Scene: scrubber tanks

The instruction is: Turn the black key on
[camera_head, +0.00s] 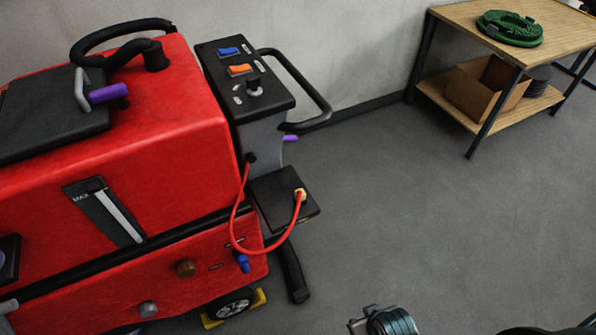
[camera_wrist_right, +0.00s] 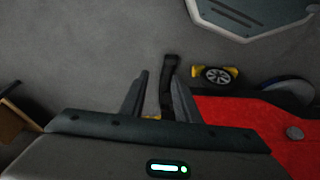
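The black key (camera_head: 254,86) is a small knob on the dark control panel (camera_head: 268,102) at the rear of the red scrubber (camera_head: 150,120) in the head view. Its exact turn position is too small to tell. A blue switch (camera_head: 229,51) and an orange switch (camera_head: 239,70) sit beside it on the panel. My right gripper (camera_wrist_right: 157,88) is open and empty in the right wrist view, pointed towards the floor near the scrubber's wheel. The key does not show in that view. My left gripper is in neither view.
A black handle (camera_head: 318,105) loops out from the panel's right side. A red cable (camera_head: 237,225) hangs from the scrubber to a black box (camera_head: 275,200). A yellow-chocked wheel (camera_wrist_right: 217,75) stands on the floor. A wooden table (camera_head: 560,30) stands back right; the floor between is clear.

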